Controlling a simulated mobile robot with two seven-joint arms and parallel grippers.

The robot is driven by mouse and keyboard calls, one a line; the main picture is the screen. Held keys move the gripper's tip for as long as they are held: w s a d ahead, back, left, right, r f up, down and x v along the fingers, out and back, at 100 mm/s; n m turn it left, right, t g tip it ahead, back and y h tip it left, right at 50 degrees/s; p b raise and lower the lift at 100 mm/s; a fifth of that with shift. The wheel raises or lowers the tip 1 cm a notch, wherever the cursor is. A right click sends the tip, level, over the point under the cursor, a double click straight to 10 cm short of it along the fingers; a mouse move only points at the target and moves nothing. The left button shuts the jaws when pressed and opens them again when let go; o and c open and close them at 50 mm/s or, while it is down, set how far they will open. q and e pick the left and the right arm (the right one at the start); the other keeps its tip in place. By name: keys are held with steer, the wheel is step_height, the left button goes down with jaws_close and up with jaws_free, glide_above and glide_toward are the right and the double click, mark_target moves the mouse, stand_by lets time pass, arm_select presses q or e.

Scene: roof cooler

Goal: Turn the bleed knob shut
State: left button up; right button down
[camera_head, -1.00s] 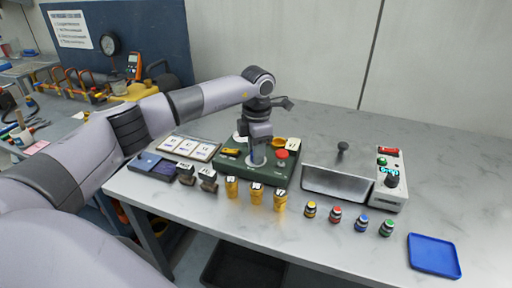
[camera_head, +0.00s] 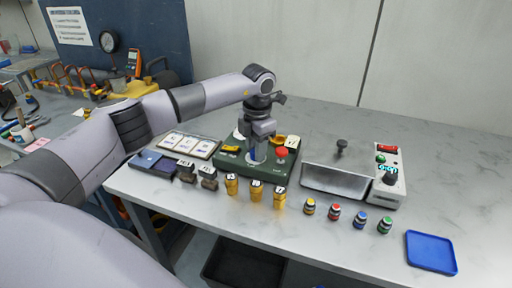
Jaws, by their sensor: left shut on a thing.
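A green box (camera_head: 280,172) stands on the bench with a red mushroom button (camera_head: 281,153) and yellow parts on top. My left gripper (camera_head: 257,158) points straight down at the middle of this box. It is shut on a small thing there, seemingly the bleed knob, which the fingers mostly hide. A pale and blue patch shows around the fingertips. I cannot read the knob's angle. My right gripper is not in view.
Several yellow tagged pieces (camera_head: 256,189) stand in front of the box. To the right are a metal tray (camera_head: 335,180), a grey control unit with a black knob (camera_head: 390,178), several small bottles (camera_head: 334,212) and a blue tray (camera_head: 432,253). The back right bench is clear.

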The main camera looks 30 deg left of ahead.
arm_select(q)
steer(key=o, duration=1)
steer(key=shift+o, duration=0.2)
steer(key=shift+d+r+b, duration=0.15)
steer(key=shift+r+b, duration=0.35)
steer(key=shift+r, duration=3.15)
steer(key=shift+s+f, duration=0.1)
steer(key=shift+s, duration=0.05)
